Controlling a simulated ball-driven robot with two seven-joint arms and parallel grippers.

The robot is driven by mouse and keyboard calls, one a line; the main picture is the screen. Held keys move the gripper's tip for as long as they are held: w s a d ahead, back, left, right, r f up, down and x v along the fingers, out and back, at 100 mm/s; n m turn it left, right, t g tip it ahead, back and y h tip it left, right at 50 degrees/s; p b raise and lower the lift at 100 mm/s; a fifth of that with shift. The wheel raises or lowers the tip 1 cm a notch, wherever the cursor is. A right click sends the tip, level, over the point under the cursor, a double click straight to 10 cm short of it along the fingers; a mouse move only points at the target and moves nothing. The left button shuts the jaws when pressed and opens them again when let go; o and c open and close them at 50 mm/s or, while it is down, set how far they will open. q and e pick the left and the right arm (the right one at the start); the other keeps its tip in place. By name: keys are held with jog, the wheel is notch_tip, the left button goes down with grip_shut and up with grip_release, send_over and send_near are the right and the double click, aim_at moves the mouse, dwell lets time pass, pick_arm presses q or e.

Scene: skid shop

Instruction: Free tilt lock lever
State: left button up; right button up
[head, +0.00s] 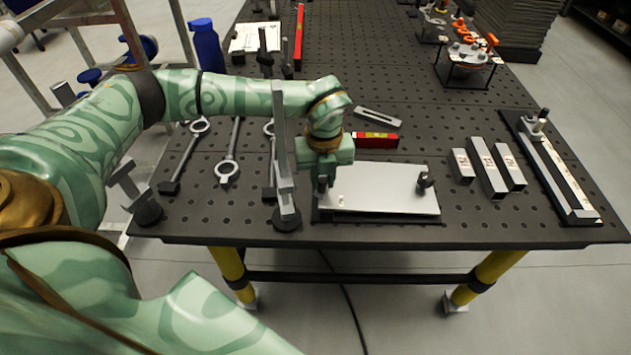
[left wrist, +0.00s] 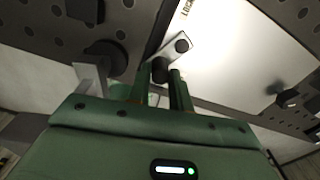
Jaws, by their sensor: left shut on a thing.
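A pale flat plate (head: 385,200) lies near the table's front edge. In the left wrist view the plate (left wrist: 232,45) carries a marking that seems to read LOCK. Beside it is a short grey lever (left wrist: 173,48) with a dark round pivot and a dark knob. My left gripper (head: 324,187) points down at the plate's left end. In the left wrist view its fingers (left wrist: 160,84) are shut on the lever's knob (left wrist: 160,70). In the head view the gripper mostly hides the lever. My right gripper is in neither view.
A tall grey clamp (head: 283,170) stands just left of the gripper. A dark knob (head: 425,180) rises at the plate's right end. A red level (head: 375,140) lies behind. Several grey blocks (head: 487,172) and a long bar fixture (head: 553,170) lie right.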

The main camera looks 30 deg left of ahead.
pick_arm(q)
jog(key=shift+w+d+r, duration=0.1)
jog(key=shift+w, duration=0.1)
jog(key=shift+d, duration=0.35)
jog(key=shift+w+d+p, duration=0.15)
jog(key=shift+d+p, duration=0.1)
jog(key=shift+p, duration=0.05)
jog(key=o, duration=1)
notch_tip(320, 180, up, 7)
jog(key=p, duration=0.6)
dwell(0.4)
